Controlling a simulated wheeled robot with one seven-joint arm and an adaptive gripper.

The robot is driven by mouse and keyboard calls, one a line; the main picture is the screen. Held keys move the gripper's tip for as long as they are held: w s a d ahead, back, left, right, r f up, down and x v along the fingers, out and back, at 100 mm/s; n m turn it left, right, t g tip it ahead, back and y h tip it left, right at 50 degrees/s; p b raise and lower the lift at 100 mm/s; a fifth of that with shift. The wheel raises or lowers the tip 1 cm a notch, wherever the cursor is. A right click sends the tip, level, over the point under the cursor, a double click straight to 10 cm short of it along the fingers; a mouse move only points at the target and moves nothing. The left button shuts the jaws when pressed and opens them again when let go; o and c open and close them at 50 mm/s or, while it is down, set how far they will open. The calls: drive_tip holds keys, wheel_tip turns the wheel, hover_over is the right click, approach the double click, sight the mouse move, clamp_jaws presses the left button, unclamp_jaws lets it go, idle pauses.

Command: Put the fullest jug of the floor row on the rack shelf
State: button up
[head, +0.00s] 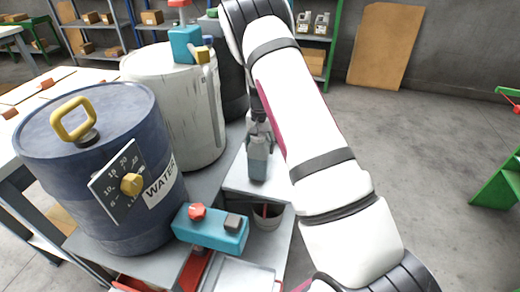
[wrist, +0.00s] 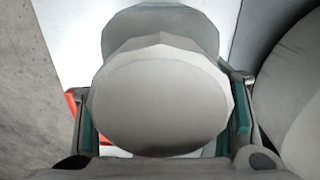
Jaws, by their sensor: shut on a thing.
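My gripper (head: 259,128) points down and is shut on a small jug (head: 257,167) with a grey top and a blue-grey lower part. In the wrist view the jug's pale grey rounded top (wrist: 155,100) fills the middle, with a teal-padded finger on each side. The jug looks upright over a pale grey surface (head: 240,183); I cannot tell whether it touches it. Its fill level is not clear. Two small pale containers (head: 312,22) stand far back on a green-framed rack (head: 334,45). I cannot make out a floor row of jugs.
A blue WATER drum (head: 95,185) and a whitish drum (head: 170,115) stand close on the left. A teal box with a red knob (head: 215,232) is in front. A bucket (head: 268,219) sits below the pale surface. Open floor lies right, before a green frame (head: 500,185).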

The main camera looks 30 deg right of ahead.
drive_tip(key=shift+w+f, duration=0.1)
drive_tip(key=shift+f, duration=0.3)
drive_tip(key=o, duration=1.9)
drive_tip(key=shift+f, duration=0.15)
drive_tip(key=shift+o, duration=0.2)
